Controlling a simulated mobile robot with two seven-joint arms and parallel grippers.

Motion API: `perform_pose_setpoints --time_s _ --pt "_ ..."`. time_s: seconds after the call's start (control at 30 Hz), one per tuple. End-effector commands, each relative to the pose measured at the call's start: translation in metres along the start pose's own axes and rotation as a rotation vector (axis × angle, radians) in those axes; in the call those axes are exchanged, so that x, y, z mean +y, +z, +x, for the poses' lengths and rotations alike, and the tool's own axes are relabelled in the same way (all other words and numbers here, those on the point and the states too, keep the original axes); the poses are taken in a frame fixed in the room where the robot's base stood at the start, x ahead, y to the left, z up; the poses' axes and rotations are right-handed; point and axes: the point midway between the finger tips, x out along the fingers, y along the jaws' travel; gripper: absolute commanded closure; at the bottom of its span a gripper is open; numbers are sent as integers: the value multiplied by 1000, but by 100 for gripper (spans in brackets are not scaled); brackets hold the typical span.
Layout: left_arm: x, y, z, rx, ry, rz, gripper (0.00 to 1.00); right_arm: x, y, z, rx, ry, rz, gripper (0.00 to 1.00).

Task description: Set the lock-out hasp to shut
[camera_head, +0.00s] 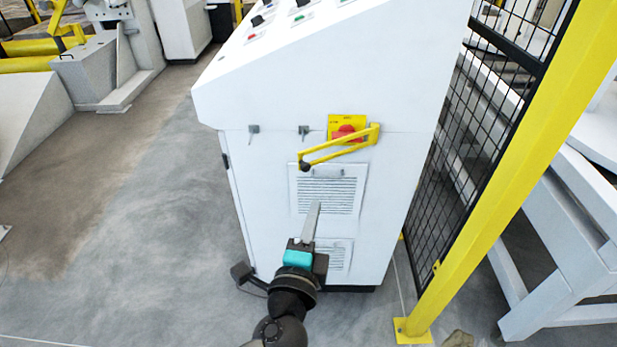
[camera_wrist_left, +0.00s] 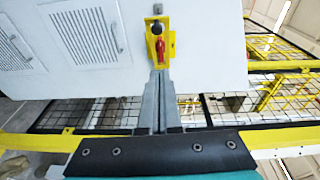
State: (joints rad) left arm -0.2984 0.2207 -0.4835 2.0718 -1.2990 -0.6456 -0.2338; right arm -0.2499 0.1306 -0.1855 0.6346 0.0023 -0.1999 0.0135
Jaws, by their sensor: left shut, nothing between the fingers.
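The yellow lock-out hasp (camera_head: 340,147) is on the white cabinet, by a red rotary switch (camera_head: 346,131) on a yellow plate. Its bars reach left and down from the plate's right side to a dark knob (camera_head: 306,166), and seem to stand out from the panel. In the left wrist view the hasp (camera_wrist_left: 150,42) frames the red switch (camera_wrist_left: 161,52), with the dark knob above. My left gripper (camera_head: 314,206) is shut and empty, below the hasp in the head view. Its fingertips (camera_wrist_left: 158,72) appear just under the switch in the wrist view; contact cannot be told. My right gripper is not in view.
The cabinet (camera_head: 265,190) has louvred vents (camera_head: 327,190) and small latches (camera_head: 253,129) on this face. A black mesh fence (camera_head: 465,140) with a yellow post (camera_head: 520,170) stands close on the right. Open grey floor (camera_head: 140,230) lies to the left.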

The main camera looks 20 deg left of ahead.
Motion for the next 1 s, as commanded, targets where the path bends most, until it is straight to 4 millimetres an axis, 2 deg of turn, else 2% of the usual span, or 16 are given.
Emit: perform_pose_setpoints --time_s 0.1,0.4,0.5,0.7,1.0 --pt "-2 0 21 -1 -2 0 100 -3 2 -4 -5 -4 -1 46" --pt "-1 0 67 -2 -1 0 100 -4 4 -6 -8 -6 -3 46" --pt "0 14 78 -1 0 4 100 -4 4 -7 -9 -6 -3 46" --pt "1 27 90 -1 1 1 100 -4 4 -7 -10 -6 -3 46" --pt "1 29 92 -1 2 -1 100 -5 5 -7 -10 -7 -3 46"
